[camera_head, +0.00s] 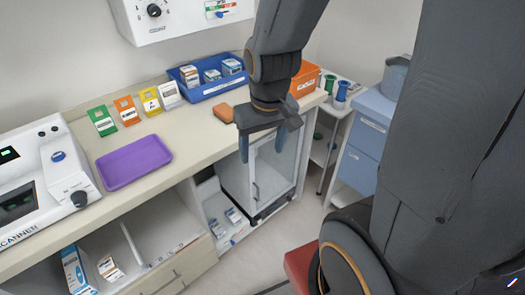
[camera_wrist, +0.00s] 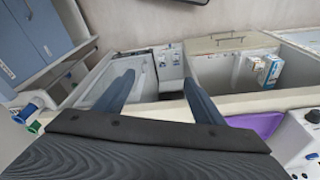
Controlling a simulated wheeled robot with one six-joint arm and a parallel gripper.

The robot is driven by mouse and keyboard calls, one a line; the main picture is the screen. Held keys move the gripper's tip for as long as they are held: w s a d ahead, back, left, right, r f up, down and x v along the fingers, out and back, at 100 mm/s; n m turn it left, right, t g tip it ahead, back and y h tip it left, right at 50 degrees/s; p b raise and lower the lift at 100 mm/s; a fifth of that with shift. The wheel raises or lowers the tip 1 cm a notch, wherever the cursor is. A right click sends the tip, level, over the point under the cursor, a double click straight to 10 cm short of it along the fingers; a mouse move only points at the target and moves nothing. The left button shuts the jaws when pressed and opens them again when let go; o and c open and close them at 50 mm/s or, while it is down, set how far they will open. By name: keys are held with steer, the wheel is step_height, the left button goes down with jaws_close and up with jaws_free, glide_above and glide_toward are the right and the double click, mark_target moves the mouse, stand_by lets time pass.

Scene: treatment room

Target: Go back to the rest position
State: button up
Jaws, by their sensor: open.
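My gripper (camera_head: 268,143) hangs just in front of the counter's front edge in the head view, fingers pointing down. Its two blue fingers are spread apart with nothing between them. In the wrist view my gripper (camera_wrist: 163,90) also shows open and empty, with the counter edge and the open lower cabinet beyond the fingers. My arm comes down from the top of the head view and hides part of the counter's right end.
The counter (camera_head: 205,140) holds a purple tray (camera_head: 134,162), a blue bin (camera_head: 210,82) with boxes, an orange bin (camera_head: 305,80), an orange block (camera_head: 223,112), colored cards and a scanner (camera_head: 45,180). A glass-doored cabinet (camera_head: 272,170) stands below. Blue drawers (camera_head: 366,140) stand right.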

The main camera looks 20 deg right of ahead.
steer(key=shift+s+a+r+g, duration=0.1)
steer(key=shift+s+a+g, duration=0.05)
steer(key=shift+s, duration=0.3)
steer(key=shift+s+a+r+g, duration=0.1)
steer(key=shift+s+a+g, duration=0.05)
steer(key=shift+s, duration=0.3)
step_height(320, 180, down, 2)
steer(key=shift+f+b, duration=0.1)
steer(key=shift+b, duration=0.8)
